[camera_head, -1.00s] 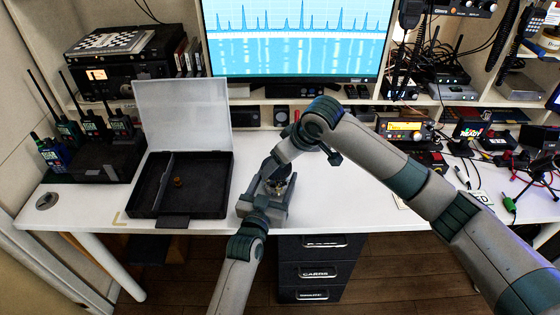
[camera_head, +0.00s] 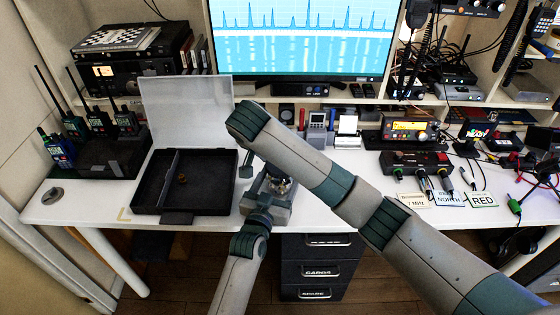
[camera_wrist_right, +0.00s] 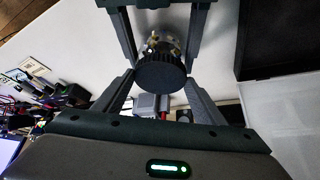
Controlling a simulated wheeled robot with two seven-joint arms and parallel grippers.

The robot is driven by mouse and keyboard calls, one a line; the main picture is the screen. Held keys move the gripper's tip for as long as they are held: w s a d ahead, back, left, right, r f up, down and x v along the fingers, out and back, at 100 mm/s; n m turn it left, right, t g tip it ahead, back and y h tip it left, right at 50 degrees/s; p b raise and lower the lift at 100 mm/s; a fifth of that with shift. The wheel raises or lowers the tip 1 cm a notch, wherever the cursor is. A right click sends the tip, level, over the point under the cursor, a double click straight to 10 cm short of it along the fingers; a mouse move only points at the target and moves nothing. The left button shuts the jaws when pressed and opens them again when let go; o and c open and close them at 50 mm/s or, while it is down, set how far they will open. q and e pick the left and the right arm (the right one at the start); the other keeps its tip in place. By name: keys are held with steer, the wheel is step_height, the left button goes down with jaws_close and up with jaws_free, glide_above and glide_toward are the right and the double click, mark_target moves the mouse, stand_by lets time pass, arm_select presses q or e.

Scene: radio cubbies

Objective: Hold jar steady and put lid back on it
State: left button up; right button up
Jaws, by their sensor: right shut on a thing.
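A small clear jar (camera_head: 281,184) with metallic bits inside stands at the table's front, at my left gripper (camera_head: 268,203). In the right wrist view the jar (camera_wrist_right: 163,43) is between the left gripper's two fingers (camera_wrist_right: 160,35); whether they press on it is unclear. The black ribbed lid (camera_wrist_right: 160,74) is between the fingertips of my right gripper (camera_wrist_right: 160,80), which is shut on it. The lid lines up in front of the jar's mouth; I cannot tell whether they touch. In the head view my right forearm hides the lid.
An open black case (camera_head: 207,201) with a raised clear cover (camera_head: 188,115) stands left of the jar, with a small brown piece inside. Radios (camera_head: 62,150) stand at the far left. A monitor (camera_head: 305,40) is behind. Cables and label cards (camera_head: 450,199) lie to the right.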

steer(key=m, duration=0.1)
steer(key=m+h, duration=0.1)
steer(key=m, duration=0.1)
steer(key=shift+w+a+r+g, duration=0.1)
steer(key=shift+w+a+g, duration=0.05)
steer(key=shift+a+g, duration=0.25)
steer(key=m+g+h, duration=0.1)
steer(key=m, duration=0.3)
steer(key=shift+w+g, duration=0.15)
steer(key=shift+g, duration=0.25)
steer(key=m, duration=0.1)
steer(key=m+g, duration=0.1)
steer(key=m+h, duration=0.1)
steer(key=shift+w+m+g, duration=0.25)
steer(key=shift+m+g, duration=0.15)
steer(key=shift+w+m+g, duration=0.25)
steer(key=shift+m+g, duration=0.25)
steer(key=shift+m, duration=0.5)
steer(key=shift+m+g, duration=0.4)
steer(key=shift+m, duration=0.4)
steer(key=o, duration=1)
steer(key=shift+d, duration=0.1)
steer(key=shift+s, duration=0.1)
